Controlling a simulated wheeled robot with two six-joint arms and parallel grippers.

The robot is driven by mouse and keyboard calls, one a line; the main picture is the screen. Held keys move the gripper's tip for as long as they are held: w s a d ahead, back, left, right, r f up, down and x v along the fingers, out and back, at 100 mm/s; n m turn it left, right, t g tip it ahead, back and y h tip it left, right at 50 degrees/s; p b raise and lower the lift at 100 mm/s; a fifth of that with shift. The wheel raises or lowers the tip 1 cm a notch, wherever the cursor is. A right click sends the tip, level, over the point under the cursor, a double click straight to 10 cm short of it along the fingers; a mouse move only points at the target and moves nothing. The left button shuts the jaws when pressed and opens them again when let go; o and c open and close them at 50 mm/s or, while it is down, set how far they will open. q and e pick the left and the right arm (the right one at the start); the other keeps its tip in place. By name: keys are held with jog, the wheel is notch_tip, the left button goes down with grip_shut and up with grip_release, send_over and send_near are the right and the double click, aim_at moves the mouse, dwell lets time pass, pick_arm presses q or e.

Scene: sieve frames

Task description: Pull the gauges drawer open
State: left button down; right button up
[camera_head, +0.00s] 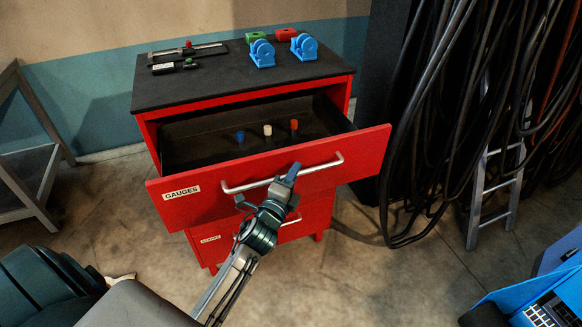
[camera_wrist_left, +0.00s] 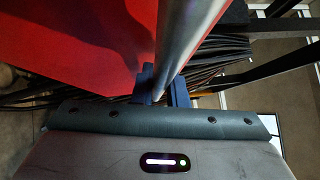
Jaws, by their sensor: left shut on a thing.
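The gauges drawer (camera_head: 345,149) is the top drawer of a red cabinet, with a label reading GAUGES (camera_head: 181,192) on its front. It stands well out from the cabinet, and its dark inside shows. Its silver bar handle (camera_head: 240,187) runs across the front and also shows in the left wrist view (camera_wrist_left: 187,35). My left gripper (camera_head: 286,183) is shut on the handle right of its middle. In the left wrist view its blue fingers (camera_wrist_left: 162,88) lie on both sides of the bar. A blue, a white and a red-orange peg (camera_head: 268,129) stand in the drawer. My right gripper is not in view.
On the cabinet's black top (camera_head: 215,85) are a caliper-like tool (camera_head: 188,52), blue fixtures (camera_head: 262,53) and small green and red blocks. A second, shut drawer (camera_head: 212,247) sits below. Black cables (camera_head: 440,110) hang at the right. Floor is clear in front.

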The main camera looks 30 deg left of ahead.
pick_arm(q)
jog(key=c, duration=1.5)
grip_release()
jog(key=shift+o, duration=0.2)
jog(key=shift+s, duration=0.15)
jog(key=shift+s+f, duration=0.15)
jog(key=shift+s, duration=0.1)
jog(key=s+f+b, duration=0.1)
jog(key=s+b, duration=0.3)
jog(key=s, duration=0.6)
jog(key=shift+d+f, duration=0.15)
jog(key=shift+d, duration=0.2)
